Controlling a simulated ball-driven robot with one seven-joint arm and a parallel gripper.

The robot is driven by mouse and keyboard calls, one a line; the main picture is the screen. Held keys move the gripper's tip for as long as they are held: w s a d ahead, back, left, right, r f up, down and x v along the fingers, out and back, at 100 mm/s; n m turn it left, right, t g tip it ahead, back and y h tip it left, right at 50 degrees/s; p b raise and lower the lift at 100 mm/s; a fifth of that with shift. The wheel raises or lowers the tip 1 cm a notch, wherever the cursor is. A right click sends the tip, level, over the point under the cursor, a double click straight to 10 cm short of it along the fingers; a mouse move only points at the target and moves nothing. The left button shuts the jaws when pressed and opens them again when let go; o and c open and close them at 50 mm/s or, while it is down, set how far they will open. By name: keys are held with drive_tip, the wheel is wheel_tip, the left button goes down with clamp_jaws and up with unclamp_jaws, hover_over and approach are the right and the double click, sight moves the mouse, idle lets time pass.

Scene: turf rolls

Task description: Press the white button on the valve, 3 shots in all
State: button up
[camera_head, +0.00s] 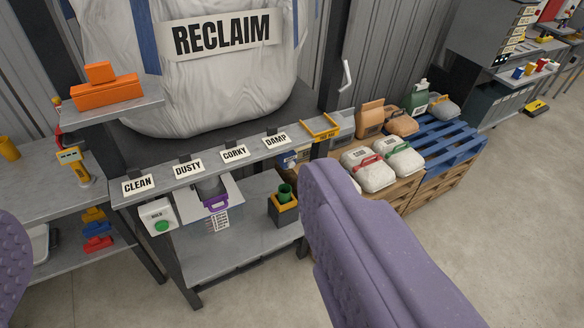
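I cannot make out a white button for certain. A white box (158,217) with a round green button (162,226) hangs under the front edge of the labelled shelf, at its left end; its small lettering is too small to read. To its right, a dark spout with a purple fitting (215,203) hangs under the same shelf; I cannot tell whether it is the valve. My gripper (165,193) has two purple fingers set wide apart, open with nothing between them. The right finger hides part of the floor and bench end.
The shelf (208,168) carries CLEAN, DUSTY, CORKY and DAMP signs under a RECLAIM bag (205,75). A dark bin with a green cup (284,206) stands on the lower shelf. A yellow handheld device (72,165) is at left. Sacks and a blue pallet (450,140) are right.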

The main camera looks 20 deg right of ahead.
clamp_jaws()
idle(0.3)
idle(1.4)
